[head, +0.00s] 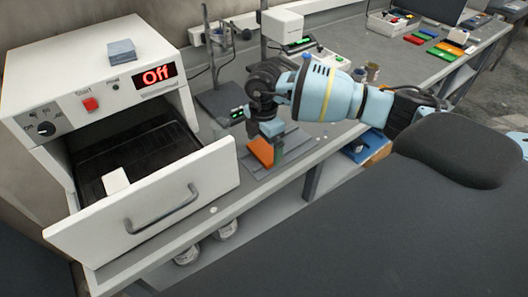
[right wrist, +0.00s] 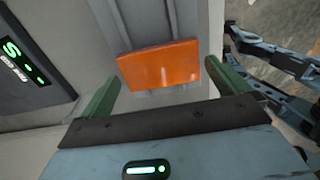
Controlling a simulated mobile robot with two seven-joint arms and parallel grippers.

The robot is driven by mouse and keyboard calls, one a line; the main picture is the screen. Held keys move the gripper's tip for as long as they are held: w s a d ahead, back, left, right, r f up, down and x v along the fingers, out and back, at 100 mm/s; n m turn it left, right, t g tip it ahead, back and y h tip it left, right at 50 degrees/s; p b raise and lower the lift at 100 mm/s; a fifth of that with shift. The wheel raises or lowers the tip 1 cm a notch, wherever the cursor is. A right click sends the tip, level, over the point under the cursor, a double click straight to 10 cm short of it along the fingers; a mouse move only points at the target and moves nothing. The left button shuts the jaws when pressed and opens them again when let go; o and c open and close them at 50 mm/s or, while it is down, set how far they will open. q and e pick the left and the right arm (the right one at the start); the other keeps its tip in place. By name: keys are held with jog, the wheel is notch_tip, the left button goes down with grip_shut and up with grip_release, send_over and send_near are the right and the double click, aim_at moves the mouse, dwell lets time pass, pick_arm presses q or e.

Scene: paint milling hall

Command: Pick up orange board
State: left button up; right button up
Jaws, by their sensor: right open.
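The orange board (head: 260,151) is a small flat plate that stands tilted on a grey slatted rack on the bench, just right of the open oven drawer. My right gripper (head: 278,153) points down at the board's right side, with its green fingers close to it. In the right wrist view the orange board (right wrist: 160,66) shows whole between and a little beyond the two green fingertips (right wrist: 168,82). The fingers are spread wide and a gap shows on each side of the board. My left gripper is not in view.
A white oven (head: 105,75) reading "Off" has its drawer (head: 150,205) pulled out beside the rack, with a white block inside. A stand (head: 215,100) and white instrument (head: 283,24) are behind. Coloured plates (head: 432,40) lie on the far bench.

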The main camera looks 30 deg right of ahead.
aim_at(264, 150)
jog(key=shift+f, duration=0.75)
jog(key=shift+c, duration=0.4)
jog(key=c, duration=0.6)
notch_tip(264, 150, up, 10)
jog(key=shift+r, duration=0.1)
jog(key=shift+c, duration=0.2)
